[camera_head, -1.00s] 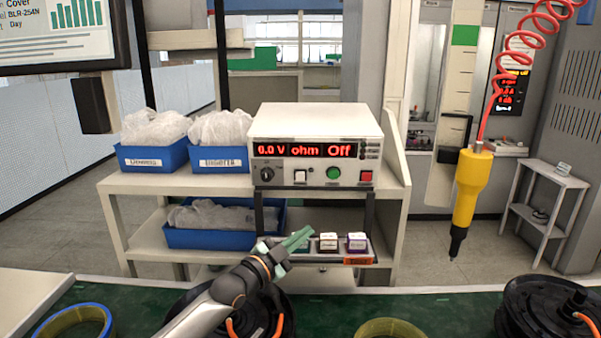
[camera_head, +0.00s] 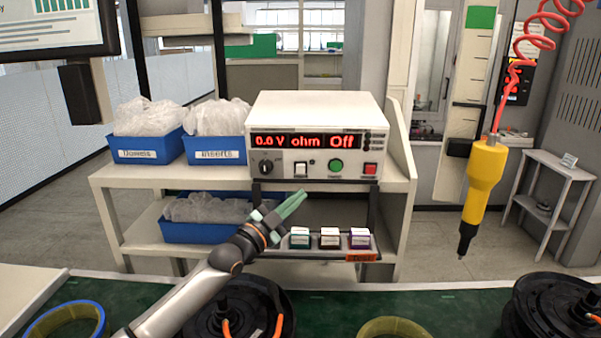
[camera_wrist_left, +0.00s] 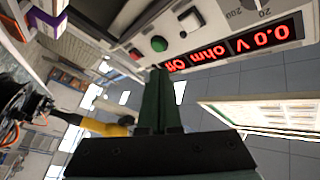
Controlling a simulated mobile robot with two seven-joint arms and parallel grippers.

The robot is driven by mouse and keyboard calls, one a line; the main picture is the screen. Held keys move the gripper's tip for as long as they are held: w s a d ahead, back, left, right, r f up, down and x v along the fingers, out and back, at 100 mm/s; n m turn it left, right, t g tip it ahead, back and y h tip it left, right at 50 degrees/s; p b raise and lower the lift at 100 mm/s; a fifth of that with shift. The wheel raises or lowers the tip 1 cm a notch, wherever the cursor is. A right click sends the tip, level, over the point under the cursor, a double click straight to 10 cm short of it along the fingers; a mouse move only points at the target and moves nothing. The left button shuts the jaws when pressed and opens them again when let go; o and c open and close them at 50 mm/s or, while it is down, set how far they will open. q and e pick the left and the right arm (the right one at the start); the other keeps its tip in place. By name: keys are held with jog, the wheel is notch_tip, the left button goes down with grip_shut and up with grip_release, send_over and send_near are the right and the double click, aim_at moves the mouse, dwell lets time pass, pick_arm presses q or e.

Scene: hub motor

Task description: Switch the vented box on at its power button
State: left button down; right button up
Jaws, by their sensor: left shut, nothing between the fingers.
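The vented box (camera_head: 316,115) is a white instrument on the rack's top shelf. Its red display (camera_head: 307,142) reads 0.0 V, ohm and Off. Below it are a dark knob (camera_head: 266,167), a white rocker switch (camera_head: 301,169), a green button (camera_head: 336,165) and a red button (camera_head: 370,170). I cannot read which is marked power. My left gripper (camera_head: 298,198) is shut and empty, its green fingers pointing up just below the panel, apart from it. In the left wrist view the fingertips (camera_wrist_left: 161,73) appear near the green button (camera_wrist_left: 159,44). My right gripper is out of view.
Three small boxes (camera_head: 330,238) stand on a low tray under the instrument. Blue bins (camera_head: 150,156) are at left. A yellow tool (camera_head: 484,180) hangs from a red coiled cord at right. Black hub motors (camera_head: 548,305) lie on the green bench in front.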

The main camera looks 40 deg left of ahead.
aim_at(301, 169)
pick_arm(q)
jog(key=w+a+r+b, duration=0.1)
jog(key=w+a+b, duration=0.4)
jog(key=w, duration=0.1)
jog(key=shift+b, duration=0.35)
jog(key=shift+a+r, duration=0.1)
dwell(1.8)
jog(key=shift+w+a, duration=0.25)
jog(key=shift+w, duration=0.1)
jog(key=shift+w+a+r, duration=0.1)
jog(key=shift+w+a, duration=0.15)
jog(key=shift+w, duration=0.05)
dwell(0.7)
jog(key=shift+s+d, duration=0.55)
jog(key=shift+s, duration=0.1)
